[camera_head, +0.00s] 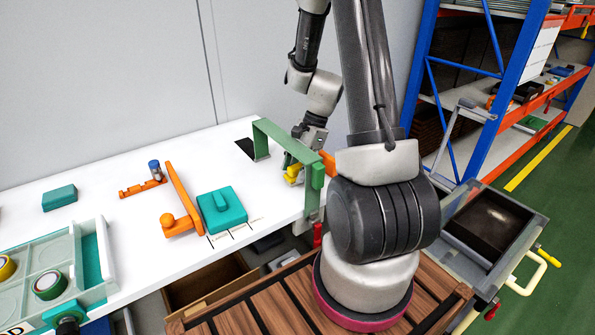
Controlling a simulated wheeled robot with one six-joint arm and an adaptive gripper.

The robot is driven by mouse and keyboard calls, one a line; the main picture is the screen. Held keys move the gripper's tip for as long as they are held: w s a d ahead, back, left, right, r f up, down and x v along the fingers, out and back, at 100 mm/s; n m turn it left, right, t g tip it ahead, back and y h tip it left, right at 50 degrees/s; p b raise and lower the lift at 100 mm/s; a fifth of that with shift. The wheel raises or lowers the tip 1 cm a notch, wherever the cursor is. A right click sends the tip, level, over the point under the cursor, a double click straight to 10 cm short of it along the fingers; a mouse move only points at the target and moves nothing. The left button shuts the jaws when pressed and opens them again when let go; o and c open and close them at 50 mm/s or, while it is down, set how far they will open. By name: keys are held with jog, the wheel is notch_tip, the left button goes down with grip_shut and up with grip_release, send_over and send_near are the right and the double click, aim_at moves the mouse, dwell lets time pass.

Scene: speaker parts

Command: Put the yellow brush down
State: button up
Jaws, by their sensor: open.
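A small yellow part (293,173), which looks like the yellow brush, shows beside the left leg side of the green bracket's near end, partly hidden. My gripper (302,157) is at the far side of the white table's right end, just above and behind the yellow part. It is open. The green bracket (285,140) covers part of its fingers, so I cannot tell whether they touch the yellow part.
The white table (120,227) holds an orange clamp-like part (181,200), a teal block (221,209), another teal block (60,197) and a compartment tray (103,255). An orange piece (328,163) is by the bracket. A blue-framed shelf (418,60) stands at right.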

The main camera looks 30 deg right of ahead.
jog(key=v, duration=1.1)
jog(key=s+a+r+n+t+h, duration=0.2)
jog(key=s+a+r+n, duration=0.1)
jog(key=s+r+n, duration=0.4)
jog(key=s+a+r+n+t+h, duration=0.2)
jog(key=s+a+r+n, duration=0.2)
jog(key=s+r+n, duration=0.4)
jog(key=s+n, duration=0.1)
jog(key=n, duration=0.1)
jog(key=shift+s+a+r+n+t+h, duration=0.2)
jog(key=shift+s+a+n+t+h, duration=0.05)
jog(key=shift+s+n+t+h, duration=0.1)
jog(key=shift+o, duration=0.5)
jog(key=shift+s, duration=0.1)
